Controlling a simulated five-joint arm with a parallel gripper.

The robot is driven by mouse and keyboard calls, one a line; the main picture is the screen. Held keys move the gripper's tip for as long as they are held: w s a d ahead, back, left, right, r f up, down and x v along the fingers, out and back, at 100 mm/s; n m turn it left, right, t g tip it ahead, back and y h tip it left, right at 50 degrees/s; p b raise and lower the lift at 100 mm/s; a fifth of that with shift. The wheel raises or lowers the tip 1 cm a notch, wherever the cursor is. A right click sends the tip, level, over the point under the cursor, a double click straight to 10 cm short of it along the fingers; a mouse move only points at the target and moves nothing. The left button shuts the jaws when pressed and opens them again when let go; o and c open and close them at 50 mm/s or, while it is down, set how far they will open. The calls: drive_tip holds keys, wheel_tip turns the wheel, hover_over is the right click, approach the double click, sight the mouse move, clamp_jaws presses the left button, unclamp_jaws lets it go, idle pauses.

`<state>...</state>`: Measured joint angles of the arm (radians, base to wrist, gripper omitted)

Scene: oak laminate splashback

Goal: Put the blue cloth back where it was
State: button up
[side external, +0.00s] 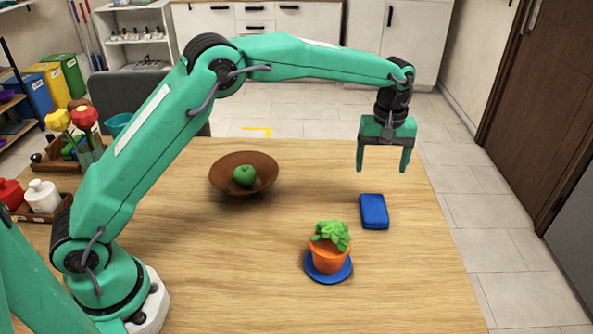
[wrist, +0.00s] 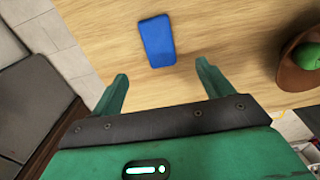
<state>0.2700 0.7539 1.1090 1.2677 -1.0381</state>
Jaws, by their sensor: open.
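The blue cloth (side external: 374,211) lies on the table as a small folded block near the right edge. It also shows in the wrist view (wrist: 157,40), flat on the wood, beyond the fingertips. My gripper (side external: 384,168) is open and empty, above the table and a little behind the cloth in the side view. In the wrist view my gripper's fingers (wrist: 161,70) are spread apart, with bare wood between them. Nothing hides the cloth.
A potted plant (side external: 329,248) on a blue saucer (side external: 329,278) stands in front and to the left of the cloth. A brown bowl (side external: 262,185) with a green apple (side external: 244,176) sits further left. The front right of the table is clear.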

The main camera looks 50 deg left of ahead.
drive_tip(key=s+a+r+m+t, duration=0.35)
drive_tip(key=s+a+r, duration=0.65)
drive_tip(key=s+r, duration=0.4)
drive_tip(key=s+a+f+m+t, duration=0.1)
drive_tip(key=s+a+f+m, duration=0.1)
drive_tip(key=s, duration=0.8)
drive_tip(key=s+a+f+m+t, duration=0.1)
drive_tip(key=s+a+m, duration=0.2)
drive_tip(key=s, duration=0.7)
drive_tip(key=shift+s+a+f, duration=0.25)
drive_tip(key=shift+a+f, duration=0.1)
drive_tip(key=shift+f, duration=0.05)
